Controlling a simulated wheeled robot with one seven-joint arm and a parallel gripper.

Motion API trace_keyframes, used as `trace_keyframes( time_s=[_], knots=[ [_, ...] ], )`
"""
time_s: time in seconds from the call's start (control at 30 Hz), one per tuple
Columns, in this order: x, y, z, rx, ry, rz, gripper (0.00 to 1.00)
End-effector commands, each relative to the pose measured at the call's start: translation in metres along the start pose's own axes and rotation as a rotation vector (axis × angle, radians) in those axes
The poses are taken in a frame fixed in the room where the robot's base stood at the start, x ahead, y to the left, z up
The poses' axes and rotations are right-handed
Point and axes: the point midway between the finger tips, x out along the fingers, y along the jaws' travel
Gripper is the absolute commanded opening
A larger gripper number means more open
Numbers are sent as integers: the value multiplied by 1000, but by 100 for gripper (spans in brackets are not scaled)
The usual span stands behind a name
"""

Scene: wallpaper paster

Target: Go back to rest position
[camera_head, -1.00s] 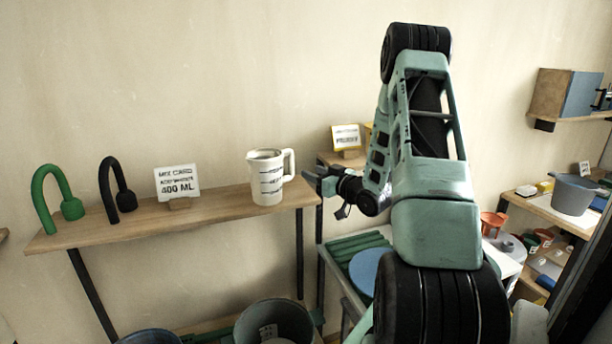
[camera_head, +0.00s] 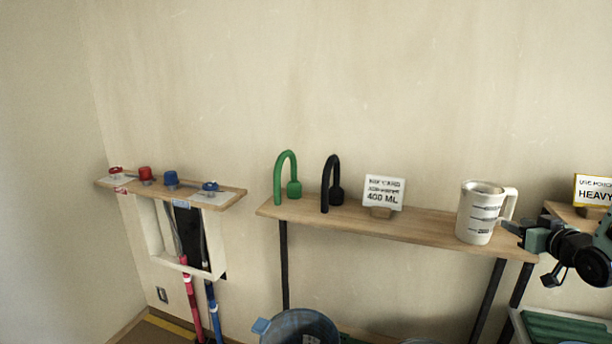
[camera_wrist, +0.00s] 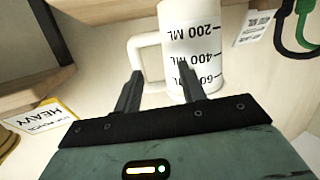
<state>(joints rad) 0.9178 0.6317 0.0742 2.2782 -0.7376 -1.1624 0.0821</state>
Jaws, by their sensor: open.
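My gripper (camera_head: 516,229) is at the right edge of the head view, beside the handle of a white measuring jug (camera_head: 478,212). In the wrist view my gripper (camera_wrist: 158,82) has its two fingers spread apart with nothing held between them. The jug (camera_wrist: 192,45) appears upside down there, just beyond the fingertips, with its handle to the left. In the head view the jug stands upright on the right end of a wooden shelf (camera_head: 420,226). I cannot tell whether a fingertip touches the handle.
A mix card reading 400 ML (camera_head: 383,192), a black spout (camera_head: 332,186) and a green spout (camera_head: 287,180) stand on the shelf. A small shelf with red and blue valves (camera_head: 218,199) is at left. A bucket (camera_head: 300,327) is below. A HEAVY sign (camera_head: 593,190) stands at right.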

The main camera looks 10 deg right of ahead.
Motion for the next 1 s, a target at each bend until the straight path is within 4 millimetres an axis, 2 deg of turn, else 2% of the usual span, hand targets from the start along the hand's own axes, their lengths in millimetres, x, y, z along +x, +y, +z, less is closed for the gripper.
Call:
trace_keyframes(
  time_s=[0.03, 0.17, 0.27, 0.37, 0.5, 0.77, 0.8, 0.87, 1.0],
  knots=[
    [6, -22, -4, -21, -65, -9, 41],
    [9, -68, -2, -51, -245, -8, 41],
    [0, -105, 1, -70, -385, -10, 41],
    [-22, -148, 5, -81, -542, -18, 41],
    [-70, -206, 13, -87, -758, -48, 41],
    [-177, -286, 27, -87, -1100, -148, 41],
    [-192, -300, 31, -101, -1142, -178, 41],
    [-202, -331, 41, -173, -1156, -255, 41],
    [-246, -390, 55, -341, -1199, -419, 41]
  ],
)
